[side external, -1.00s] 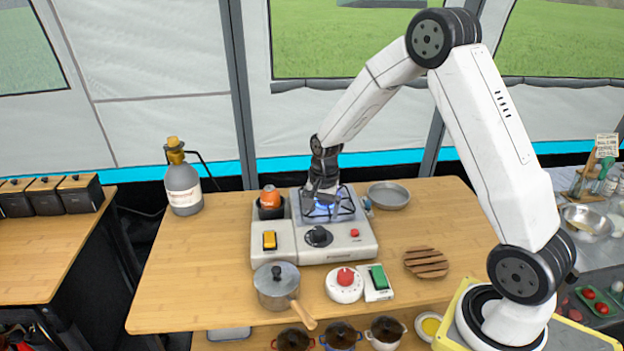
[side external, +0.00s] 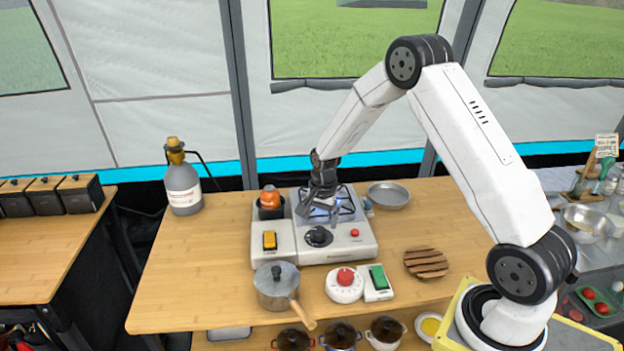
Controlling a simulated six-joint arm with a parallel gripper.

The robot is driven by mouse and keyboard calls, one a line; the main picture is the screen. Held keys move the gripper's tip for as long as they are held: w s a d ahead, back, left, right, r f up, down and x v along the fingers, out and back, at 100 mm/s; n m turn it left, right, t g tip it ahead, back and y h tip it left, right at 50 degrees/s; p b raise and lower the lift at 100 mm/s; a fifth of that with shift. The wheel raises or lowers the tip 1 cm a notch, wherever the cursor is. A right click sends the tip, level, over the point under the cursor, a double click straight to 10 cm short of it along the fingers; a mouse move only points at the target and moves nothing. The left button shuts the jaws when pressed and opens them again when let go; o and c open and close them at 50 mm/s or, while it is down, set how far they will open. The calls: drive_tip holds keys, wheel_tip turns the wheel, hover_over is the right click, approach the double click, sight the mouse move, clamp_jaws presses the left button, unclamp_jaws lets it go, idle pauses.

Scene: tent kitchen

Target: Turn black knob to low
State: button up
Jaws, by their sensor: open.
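The black knob (side external: 319,236) sits on the front face of the light grey stove (side external: 352,252), in the side external view. It is round and dark; its exact pointing direction is too small to read. My gripper (side external: 318,212) is open, just above and behind the knob, over the front part of the burner grate (side external: 343,205). It looks apart from the knob. A bluish glow shows at the burner, partly hidden by my gripper.
A yellow switch (side external: 269,240) and a red button (side external: 354,232) flank the knob. A pot (side external: 277,287), a red-knobbed white dial (side external: 344,284) and a green switch (side external: 377,277) stand in front.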

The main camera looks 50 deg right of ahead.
sight(320, 230)
drive_tip(key=shift+w+f, duration=0.1)
drive_tip(key=shift+f, duration=2.05)
drive_tip(key=c, duration=1.3)
